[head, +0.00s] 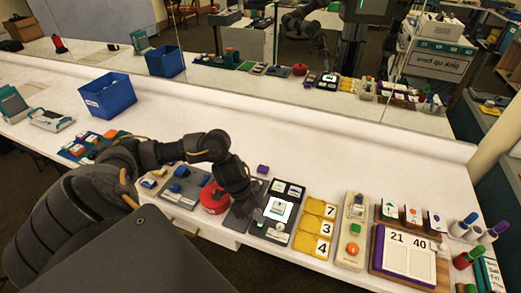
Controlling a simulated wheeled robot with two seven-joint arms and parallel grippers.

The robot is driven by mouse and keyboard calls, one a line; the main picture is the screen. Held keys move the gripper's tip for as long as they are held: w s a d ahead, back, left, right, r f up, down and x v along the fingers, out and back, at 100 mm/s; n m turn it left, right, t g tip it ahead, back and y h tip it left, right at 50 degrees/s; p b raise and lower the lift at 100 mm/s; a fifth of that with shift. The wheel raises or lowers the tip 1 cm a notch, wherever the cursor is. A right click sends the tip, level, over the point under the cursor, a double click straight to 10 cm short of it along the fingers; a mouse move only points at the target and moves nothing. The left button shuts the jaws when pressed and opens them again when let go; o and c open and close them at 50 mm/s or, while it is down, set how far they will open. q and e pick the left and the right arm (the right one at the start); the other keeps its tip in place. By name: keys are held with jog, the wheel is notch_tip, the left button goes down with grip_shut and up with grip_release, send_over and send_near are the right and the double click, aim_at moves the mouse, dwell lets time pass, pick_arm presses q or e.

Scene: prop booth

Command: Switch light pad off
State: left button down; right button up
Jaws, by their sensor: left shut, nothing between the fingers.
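A dark panel (293,188) stands on the white table right of the picture's middle. It bears a bright white lit square (277,209) with a small picture on it, which looks like the light pad, and a small green mark below. My left gripper (246,210) is shut and empty, pointing down just left of the lit square, over a dark grey board (232,227). The gripper hides part of that board, and I cannot tell whether it touches it. My right gripper does not show directly.
A red round thing (214,199) sits close left of my gripper. Yellow number cards (320,227), a beige switch panel (354,232) and a purple-framed board (405,259) stand to the right. A blue bin (108,95) is at left. A mirror runs behind the table.

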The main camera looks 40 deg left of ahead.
aim_at(259, 226)
pick_arm(q)
jog(key=shift+f, duration=0.15)
jog(key=shift+f+b, duration=0.8)
jog(key=shift+f, duration=0.25)
jog(key=shift+s+d+f, duration=0.1)
jog(key=shift+s+f, duration=0.25)
jog(key=shift+s, duration=0.05)
jog(key=shift+w+r+p, duration=0.25)
jog(key=shift+r+p, duration=0.75)
jog(key=shift+p, duration=0.2)
notch_tip(259, 226, up, 2)
jog(key=shift+p, duration=1)
notch_tip(259, 226, up, 2)
jog(key=p, duration=0.2)
jog(key=shift+w+r+p, duration=0.1)
jog(key=shift+r+p, duration=0.05)
jog(key=shift+p, duration=0.2)
